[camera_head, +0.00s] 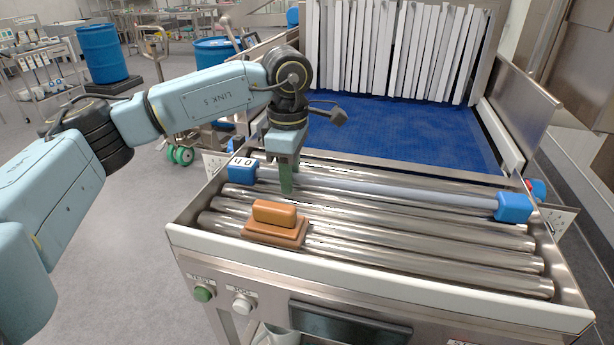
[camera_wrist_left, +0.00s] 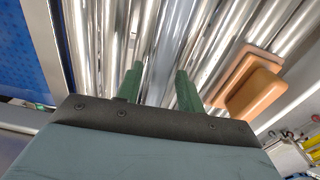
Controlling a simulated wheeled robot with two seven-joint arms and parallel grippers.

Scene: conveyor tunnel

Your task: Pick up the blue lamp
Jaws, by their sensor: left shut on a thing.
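The blue lamp (camera_head: 400,194) is a long pale tube with a blue block at each end, lying across the rollers in the head view. Its left blue end carries a white label with dark marks. My left gripper (camera_head: 287,180) reaches down from above onto the tube near that left end. Its green fingers are shut on the tube. In the wrist view the fingers of my left gripper (camera_wrist_left: 159,88) stand apart with shiny bars running between and beyond them. The lamp's blue ends do not show there. My right gripper is not in view.
An orange-brown block with a raised handle (camera_head: 275,228) sits on the rollers just in front of my left gripper. It also shows in the wrist view (camera_wrist_left: 252,93). Behind the rollers lie a blue belt (camera_head: 400,128) and white strip curtains (camera_head: 400,50). Steel walls flank the conveyor.

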